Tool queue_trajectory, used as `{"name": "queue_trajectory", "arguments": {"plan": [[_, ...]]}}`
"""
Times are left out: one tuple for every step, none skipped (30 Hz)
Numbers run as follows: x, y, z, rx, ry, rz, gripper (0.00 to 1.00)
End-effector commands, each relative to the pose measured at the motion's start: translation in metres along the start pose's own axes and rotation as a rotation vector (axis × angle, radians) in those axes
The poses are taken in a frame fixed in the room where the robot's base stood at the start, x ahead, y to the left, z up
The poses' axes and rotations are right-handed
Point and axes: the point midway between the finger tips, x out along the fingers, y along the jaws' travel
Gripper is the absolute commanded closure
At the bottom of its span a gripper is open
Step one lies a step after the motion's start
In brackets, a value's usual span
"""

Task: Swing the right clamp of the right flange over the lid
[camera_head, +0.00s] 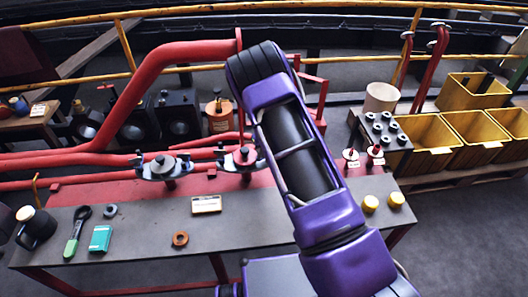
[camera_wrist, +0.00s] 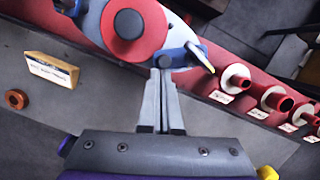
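The right flange (camera_head: 226,166) stands on the bench's red strip in the head view, partly hidden by my arm. In the wrist view its red lid (camera_wrist: 105,28) has a dark round knob in the middle. The right clamp (camera_wrist: 180,56) is a blue piece beside the lid's edge, with a pale, yellow-tipped bar pointing outward. A left clamp (camera_wrist: 68,6) shows at the opposite side. My gripper (camera_wrist: 162,75) has its fingers close together, with the tips at the right clamp; whether they pinch it is unclear. The head view hides my fingertips behind the arm.
The left flange (camera_head: 165,168) stands to the left. A label block (camera_head: 206,204) and an orange ring (camera_head: 180,239) lie on the grey bench (camera_head: 140,225). Red-and-white spools (camera_wrist: 235,78) stand to the right. Red pipes (camera_head: 150,70) run behind.

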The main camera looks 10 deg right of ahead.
Motion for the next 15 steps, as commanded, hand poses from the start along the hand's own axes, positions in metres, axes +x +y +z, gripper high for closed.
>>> {"name": "queue_trajectory", "arguments": {"plan": [[0.0, 0.0, 0.002, -0.001, 0.0, 0.0, 1.0], [0.001, 0.001, 0.002, -0.001, 0.001, 0.0, 1.0], [0.001, 0.001, 0.004, -0.002, 0.001, 0.0, 1.0], [0.002, 0.002, 0.005, -0.002, 0.001, 0.0, 1.0], [0.002, 0.003, 0.006, -0.003, 0.001, 0.0, 1.0], [0.003, 0.003, 0.007, -0.004, 0.0, 0.0, 1.0], [0.003, 0.004, 0.008, -0.004, 0.001, 0.0, 1.0], [0.003, 0.004, 0.009, -0.004, 0.001, 0.0, 1.0], [0.004, 0.005, 0.011, -0.004, 0.001, 0.0, 1.0], [0.004, 0.006, 0.012, -0.004, 0.001, 0.0, 1.0], [0.004, 0.006, 0.013, -0.005, 0.0, 0.001, 1.0], [0.004, 0.006, 0.014, -0.005, 0.0, 0.001, 1.0], [0.004, 0.007, 0.015, -0.006, 0.0, 0.001, 1.0], [0.005, 0.007, 0.016, -0.006, 0.001, 0.001, 1.0], [0.005, 0.007, 0.017, -0.006, 0.001, 0.001, 1.0]]}}
